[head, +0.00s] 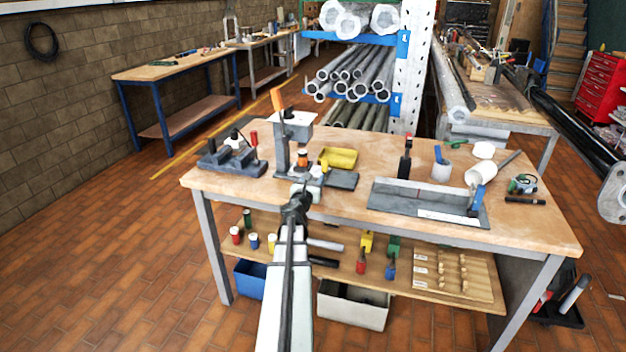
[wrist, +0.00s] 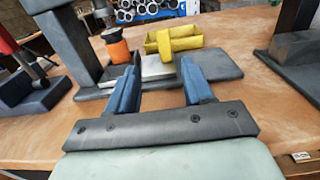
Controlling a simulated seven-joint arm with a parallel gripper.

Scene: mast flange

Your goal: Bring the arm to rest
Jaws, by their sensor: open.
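My gripper (wrist: 154,92) shows in the wrist view with its two blue fingers apart and nothing between them. It is over the front part of the wooden workbench (head: 350,210), facing a grey press-like stand (head: 283,150). A yellow open bin (wrist: 174,40) lies beyond the fingers, near a dark grey plate (wrist: 212,66). In the head view my arm reaches forward from the bottom centre, and its wrist hides the fingers.
A grey fixture (head: 232,157) stands on the bench's left. A long grey angled tray (head: 425,200) lies to the right, with a white cylinder (head: 481,173) behind it. A lower shelf (head: 330,255) holds small coloured items. Bare wood shows along the bench's front edge.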

